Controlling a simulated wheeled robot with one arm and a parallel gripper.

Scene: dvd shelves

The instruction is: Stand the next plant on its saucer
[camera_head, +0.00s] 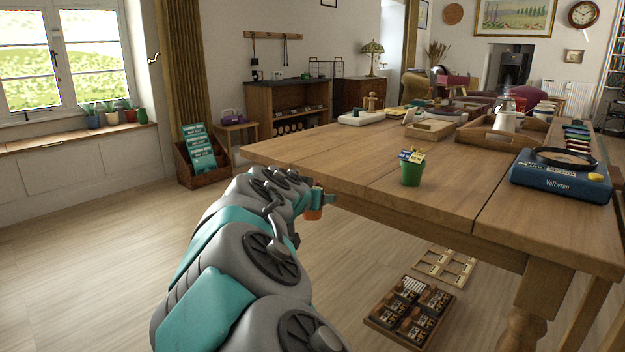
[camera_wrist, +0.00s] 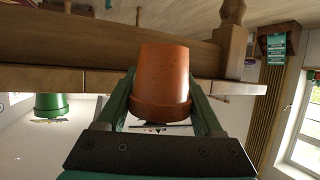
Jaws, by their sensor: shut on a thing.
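My gripper (camera_wrist: 162,82) is shut on a terracotta pot (camera_wrist: 160,72), with one finger on each side of it. The pot looks upside down in the wrist view. In the head view only a bit of this orange pot (camera_head: 313,213) shows at the end of my arm, by the table's left edge; its plant is hidden. A green pot (camera_head: 411,174) with small blue and yellow tags stands on the table; it also shows in the wrist view (camera_wrist: 50,106). Several potted plants (camera_head: 112,116) stand on the windowsill at left. I cannot make out any saucers.
The wooden table (camera_head: 330,160) fills the middle and right. It bears a blue box (camera_head: 560,178), a wooden tray (camera_head: 478,135) and a white jug (camera_head: 506,118). A crate (camera_head: 410,312) lies on the floor below.

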